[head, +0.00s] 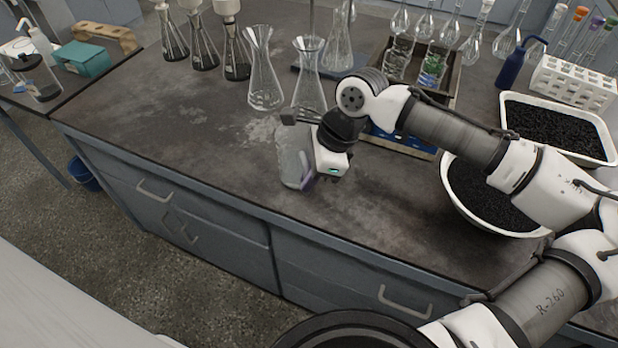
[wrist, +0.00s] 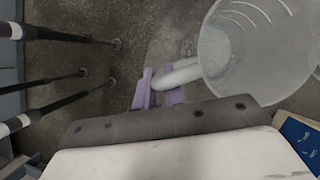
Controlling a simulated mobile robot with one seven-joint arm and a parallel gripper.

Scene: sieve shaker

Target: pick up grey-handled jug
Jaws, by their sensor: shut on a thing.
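The grey-handled jug (head: 292,160) is a clear, see-through vessel near the front middle of the bench. In the wrist view the jug (wrist: 245,45) fills the upper right, with its mouth facing the camera. Its pale grey handle (wrist: 183,73) points left, between the purple fingers of my gripper (wrist: 160,88). The gripper is shut on this handle. In the head view my gripper (head: 304,180) is at the jug's right side and hides part of it. I cannot tell whether the jug's base touches the bench.
Conical flasks (head: 263,80) stand just behind the jug. A white bowl of black grains (head: 452,200) and a white tray of black grains (head: 610,150) are to the right. A wooden crate (head: 452,100) holds glassware behind my arm. The bench (head: 160,130) is clear to the left.

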